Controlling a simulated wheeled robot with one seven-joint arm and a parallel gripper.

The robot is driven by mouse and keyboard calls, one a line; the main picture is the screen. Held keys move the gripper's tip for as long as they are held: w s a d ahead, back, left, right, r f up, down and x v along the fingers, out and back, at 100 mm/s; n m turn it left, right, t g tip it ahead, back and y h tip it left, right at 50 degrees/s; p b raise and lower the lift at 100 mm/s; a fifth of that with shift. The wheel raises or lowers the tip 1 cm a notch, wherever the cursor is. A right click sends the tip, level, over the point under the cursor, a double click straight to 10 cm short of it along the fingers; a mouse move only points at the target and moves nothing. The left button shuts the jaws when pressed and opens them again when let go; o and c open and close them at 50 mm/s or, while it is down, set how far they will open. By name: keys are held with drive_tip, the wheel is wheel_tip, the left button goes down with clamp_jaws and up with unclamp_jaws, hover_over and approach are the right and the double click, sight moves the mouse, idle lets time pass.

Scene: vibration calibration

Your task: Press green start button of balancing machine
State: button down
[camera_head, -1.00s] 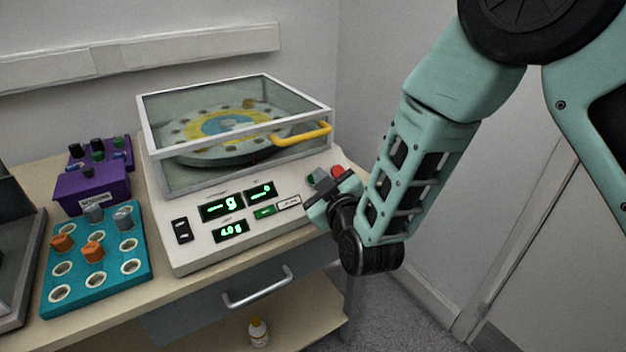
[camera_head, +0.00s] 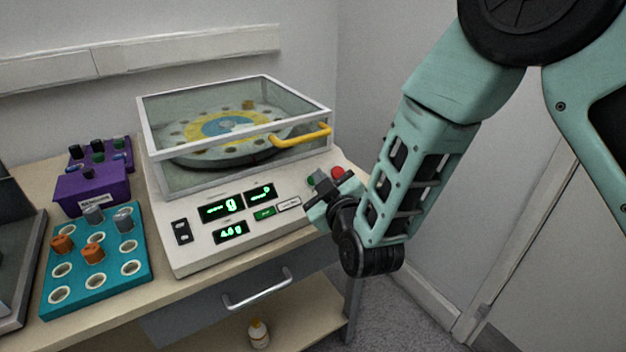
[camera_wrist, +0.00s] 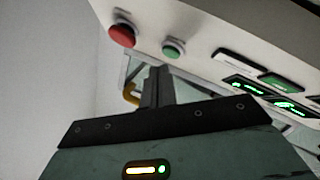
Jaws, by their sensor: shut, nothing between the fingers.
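The white balancing machine (camera_head: 160,225) stands on the bench with its clear lid (camera_head: 235,135) down over a round disc. Its green start button (camera_head: 311,181) is on the right of the front panel, just left of the red button (camera_head: 338,172). My gripper (camera_head: 321,177) is shut and empty at these buttons and partly covers the green one. In the wrist view, the green button (camera_wrist: 173,48) shows just above the shut fingers (camera_wrist: 157,84), with the red button (camera_wrist: 122,35) to its left. I cannot tell whether the fingertips touch the green button.
A yellow lid handle (camera_head: 302,135) sticks out above the panel near my gripper. A teal tray (camera_head: 110,270) with weights and a purple block (camera_head: 90,190) stand to the left. The floor to the right is clear.

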idle(0.8)
drive_tip(key=shift+w+a+f+b, duration=0.15)
drive_tip(key=shift+w+f+b, duration=0.15)
drive_tip(key=shift+b, duration=0.1)
